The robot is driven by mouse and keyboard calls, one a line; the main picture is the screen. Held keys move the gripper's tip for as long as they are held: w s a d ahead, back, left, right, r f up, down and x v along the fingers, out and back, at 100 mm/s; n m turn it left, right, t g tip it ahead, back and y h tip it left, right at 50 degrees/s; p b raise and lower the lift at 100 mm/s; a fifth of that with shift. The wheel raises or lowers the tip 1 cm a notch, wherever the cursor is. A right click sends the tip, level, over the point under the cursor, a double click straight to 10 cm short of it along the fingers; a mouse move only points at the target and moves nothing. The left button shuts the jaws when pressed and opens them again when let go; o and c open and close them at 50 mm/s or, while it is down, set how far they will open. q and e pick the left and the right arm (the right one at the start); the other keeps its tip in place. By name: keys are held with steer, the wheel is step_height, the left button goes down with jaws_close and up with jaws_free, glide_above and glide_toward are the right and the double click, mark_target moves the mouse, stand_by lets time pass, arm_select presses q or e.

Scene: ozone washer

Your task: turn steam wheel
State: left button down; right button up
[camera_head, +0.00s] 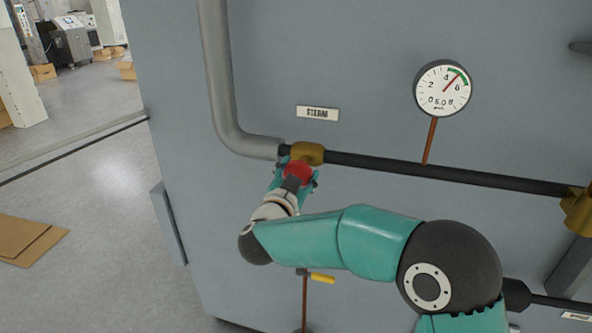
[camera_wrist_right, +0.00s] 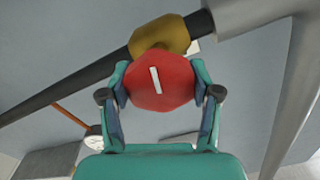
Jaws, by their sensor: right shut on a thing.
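The red steam wheel (camera_head: 299,172) sits on a brass valve body (camera_head: 308,153) in the dark pipe, below and left of a small label plate (camera_head: 318,113) that seems to read STEAM. In the right wrist view the wheel (camera_wrist_right: 160,82) faces the camera, with a white bar mark standing nearly upright, slightly tilted. My right gripper (camera_head: 296,180) is shut on the wheel. In the wrist view its two fingers (camera_wrist_right: 160,90) press on the wheel's left and right sides. My left gripper is not in view.
A round gauge (camera_head: 442,89) stands on a brown stem above the pipe, its needle pointing up and right into the green arc. A grey pipe (camera_head: 215,70) bends down beside the valve. A yellow lever (camera_head: 322,277) lies below my arm. Cardboard (camera_head: 26,239) lies on the floor at left.

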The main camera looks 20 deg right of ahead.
steer(key=shift+a+f, duration=0.15)
steer(key=shift+f, duration=0.3)
steer(key=o, duration=1.2)
steer(key=shift+w, duration=0.1)
steer(key=shift+c, duration=0.2)
steer(key=shift+r, duration=0.2)
steer(key=shift+r, duration=0.1)
steer(key=v, duration=1.2)
